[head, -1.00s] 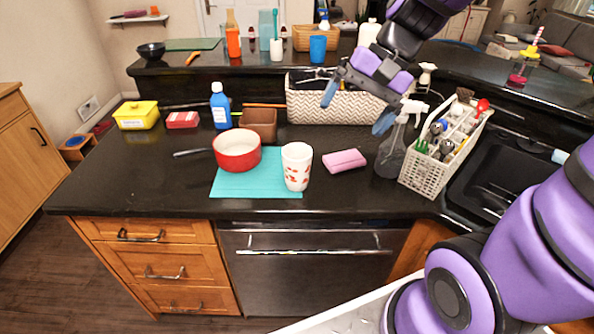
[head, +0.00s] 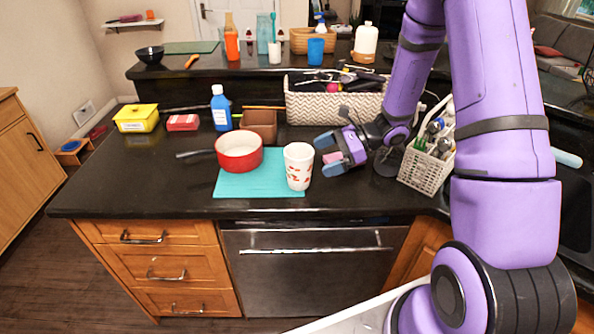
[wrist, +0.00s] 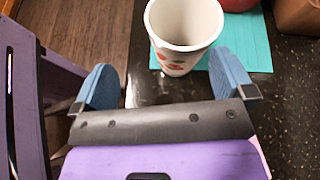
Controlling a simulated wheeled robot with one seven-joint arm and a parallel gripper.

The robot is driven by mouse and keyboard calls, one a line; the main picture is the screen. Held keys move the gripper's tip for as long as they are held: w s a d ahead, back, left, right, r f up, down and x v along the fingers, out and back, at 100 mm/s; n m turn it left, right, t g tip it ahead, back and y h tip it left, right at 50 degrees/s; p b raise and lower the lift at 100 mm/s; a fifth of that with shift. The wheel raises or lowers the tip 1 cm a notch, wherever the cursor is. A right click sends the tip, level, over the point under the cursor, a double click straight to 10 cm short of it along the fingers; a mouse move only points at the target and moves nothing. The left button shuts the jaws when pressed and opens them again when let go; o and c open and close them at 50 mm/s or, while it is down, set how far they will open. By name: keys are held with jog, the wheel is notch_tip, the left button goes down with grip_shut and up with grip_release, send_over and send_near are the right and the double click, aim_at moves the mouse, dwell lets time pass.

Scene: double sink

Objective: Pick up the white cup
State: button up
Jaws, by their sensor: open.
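The white cup (head: 298,168) with red marks stands upright on the right edge of a teal mat (head: 232,186), beside a red pot. My gripper (head: 328,153) is just to the right of the cup, low over the counter, with its blue fingertips pointing toward it. In the wrist view the cup (wrist: 182,32) is ahead, and I look partly into its empty inside. The open gripper (wrist: 164,86) has its two fingers wide apart, one toward each side of the cup. Nothing is between the fingers near the palm.
The red pot (head: 240,152) sits left of the cup, its handle pointing left. A patterned basket (head: 330,106) stands behind, and a white utensil caddy (head: 424,172) is to the right, partly hidden by my arm. The front counter strip is clear.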

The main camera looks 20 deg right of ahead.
aim_at(304, 172)
jog(key=f+m, duration=0.1)
jog(key=d+f+m+t, duration=0.1)
jog(key=f, duration=0.1)
jog(key=w+f, duration=0.1)
jog(key=shift+d+f+m, duration=0.25)
jog(key=shift+f+m, duration=0.15)
jog(key=shift+w+x, duration=0.15)
jog(key=shift+x, duration=1.7)
jog(key=shift+w+x, duration=0.15)
jog(key=shift+x, duration=1.7)
jog(key=shift+r, duration=0.1)
jog(key=c, duration=1.1)
jog(key=shift+d+r, duration=0.1)
